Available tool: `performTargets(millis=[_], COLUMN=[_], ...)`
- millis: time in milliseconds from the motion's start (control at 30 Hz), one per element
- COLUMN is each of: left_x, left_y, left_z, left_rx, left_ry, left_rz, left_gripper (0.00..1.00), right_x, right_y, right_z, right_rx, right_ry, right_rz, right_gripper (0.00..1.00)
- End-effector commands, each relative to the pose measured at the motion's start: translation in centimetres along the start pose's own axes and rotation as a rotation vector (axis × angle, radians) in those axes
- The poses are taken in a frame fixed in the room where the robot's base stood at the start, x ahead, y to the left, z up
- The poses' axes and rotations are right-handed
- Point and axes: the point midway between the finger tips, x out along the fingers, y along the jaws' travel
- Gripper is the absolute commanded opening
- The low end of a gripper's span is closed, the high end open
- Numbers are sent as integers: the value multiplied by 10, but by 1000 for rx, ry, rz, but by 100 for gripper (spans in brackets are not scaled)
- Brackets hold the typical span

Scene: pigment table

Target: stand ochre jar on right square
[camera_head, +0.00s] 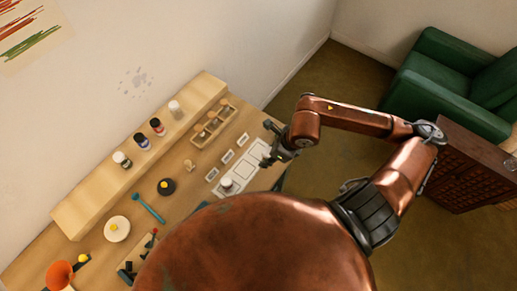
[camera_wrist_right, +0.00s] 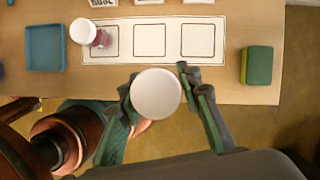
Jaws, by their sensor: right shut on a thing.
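A white card with three outlined squares (camera_head: 244,171) lies along the table's front edge; its right square (camera_wrist_right: 196,41) is bare in the right wrist view. My right gripper (camera_head: 270,150) is near the card's right end in the head view. In the wrist view it is shut on a white-lidded jar (camera_wrist_right: 156,95), held just off the table's front edge, over the floor. Only the lid shows, so its pigment colour is hidden. Another white-lidded jar (camera_wrist_right: 84,32) with a pinkish body stands at the left square's left side. My left gripper is not in view.
A green and yellow sponge (camera_wrist_right: 257,65) lies right of the card, and a blue tray (camera_wrist_right: 45,68) left of it. Several jars stand on the raised shelf (camera_head: 95,198) at the back. Small label cards (camera_head: 228,157) stand behind the squares. The middle square (camera_wrist_right: 150,41) is bare.

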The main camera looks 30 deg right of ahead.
Motion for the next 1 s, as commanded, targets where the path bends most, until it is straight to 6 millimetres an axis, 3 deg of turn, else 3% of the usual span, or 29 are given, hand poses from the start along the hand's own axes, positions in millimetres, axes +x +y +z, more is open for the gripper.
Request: performTargets(millis=[200, 433, 767, 1000], left_x=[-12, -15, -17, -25], left_y=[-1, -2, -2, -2], left_z=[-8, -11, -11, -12], left_rx=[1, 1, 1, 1], left_ry=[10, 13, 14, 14], left_rz=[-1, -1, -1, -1], left_gripper=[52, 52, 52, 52], right_x=[31, 77, 101, 127], right_y=[-41, -66, -80, -79], right_z=[25, 28, 30, 18], right_rx=[3, 1, -2, -3], right_ry=[-2, 0, 0, 0], right_rz=[1, 2, 1, 2], right_gripper=[7, 7, 7, 7])
